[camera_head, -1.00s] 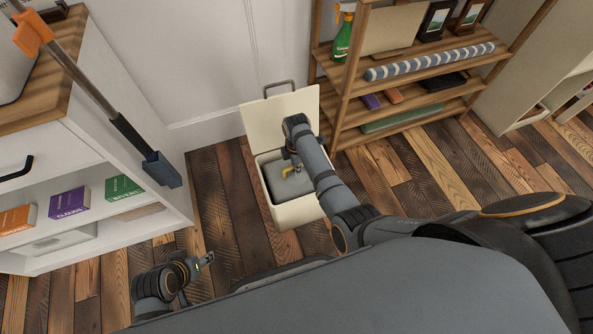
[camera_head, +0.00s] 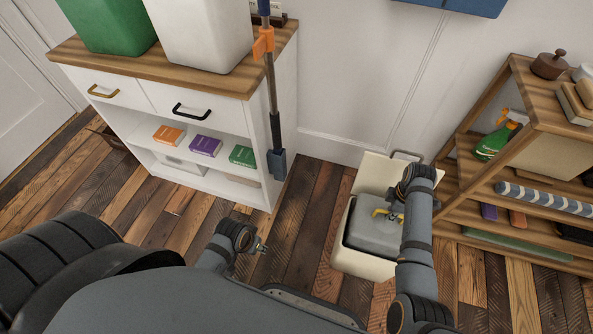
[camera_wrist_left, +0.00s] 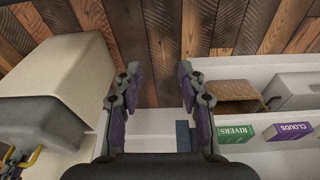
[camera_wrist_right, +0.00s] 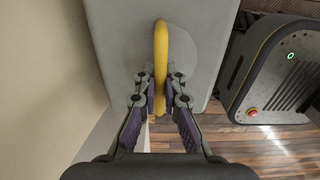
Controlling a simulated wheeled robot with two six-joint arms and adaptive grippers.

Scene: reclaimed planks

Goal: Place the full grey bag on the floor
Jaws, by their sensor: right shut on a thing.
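The full grey bag (camera_head: 374,237) has a yellow handle (camera_head: 381,212) on top. It is upright in the open cream bin (camera_head: 362,266) and stands partly above the rim. The left wrist view shows the bag (camera_wrist_left: 42,122) sticking out of the bin's mouth; its lower part is hidden inside. My right gripper (camera_wrist_right: 161,95) is shut on the yellow handle, directly above the bag. In the head view my right arm covers part of the bag. My left gripper (camera_head: 261,248) is open and empty, low over the floor left of the bin.
A white cabinet (camera_head: 230,118) with books stands left, with a long-handled tool (camera_head: 271,90) at its right side. A wooden shelf (camera_head: 462,187) stands right of the bin. Bare plank floor (camera_head: 305,225) lies between cabinet and bin.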

